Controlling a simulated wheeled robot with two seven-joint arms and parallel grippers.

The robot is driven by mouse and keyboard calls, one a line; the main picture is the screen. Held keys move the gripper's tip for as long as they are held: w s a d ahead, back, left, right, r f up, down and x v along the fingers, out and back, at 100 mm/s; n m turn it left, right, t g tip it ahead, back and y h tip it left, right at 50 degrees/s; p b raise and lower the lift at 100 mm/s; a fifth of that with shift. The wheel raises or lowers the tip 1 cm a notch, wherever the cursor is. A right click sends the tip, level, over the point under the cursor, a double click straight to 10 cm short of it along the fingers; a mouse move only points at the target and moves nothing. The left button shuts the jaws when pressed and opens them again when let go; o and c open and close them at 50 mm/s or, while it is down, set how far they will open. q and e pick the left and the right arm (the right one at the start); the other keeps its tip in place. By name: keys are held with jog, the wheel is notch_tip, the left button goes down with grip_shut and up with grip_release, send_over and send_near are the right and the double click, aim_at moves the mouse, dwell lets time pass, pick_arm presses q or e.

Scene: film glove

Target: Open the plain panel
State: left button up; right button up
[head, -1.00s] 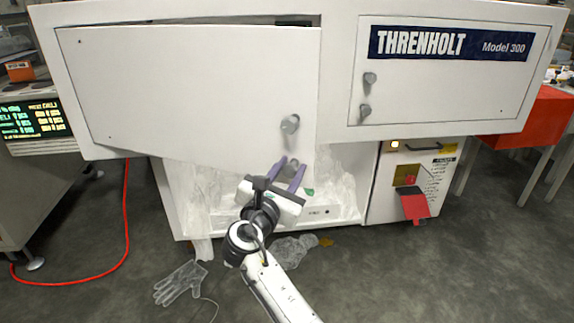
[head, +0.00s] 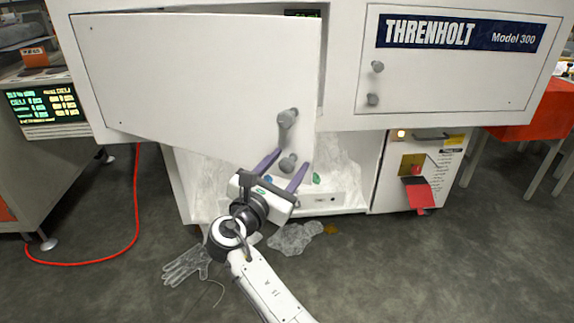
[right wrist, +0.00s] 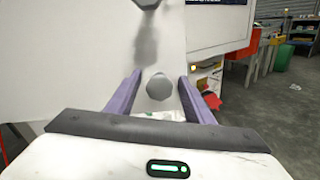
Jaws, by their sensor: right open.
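The plain panel (head: 190,80) is the unlabelled white door on the left of the machine. It stands ajar, its right edge swung outward from the frame. It carries an upper knob (head: 288,118) and a lower knob (head: 287,163) near its right edge. My right gripper (head: 289,166) is open, with its purple fingers on either side of the lower knob. In the right wrist view the lower knob (right wrist: 160,87) shows between the fingers, with visible gaps to them. The upper knob (right wrist: 147,4) is above. My left gripper is out of view.
A labelled panel (head: 450,85) with two knobs is closed at the right. Below are an open bay with clear plastic film and a red flap (head: 420,194). A clear glove (head: 187,264) and a red cable (head: 135,210) lie on the floor.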

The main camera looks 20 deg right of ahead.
aim_at(284, 128)
notch_tip(284, 128, up, 10)
jog(key=p, duration=0.3)
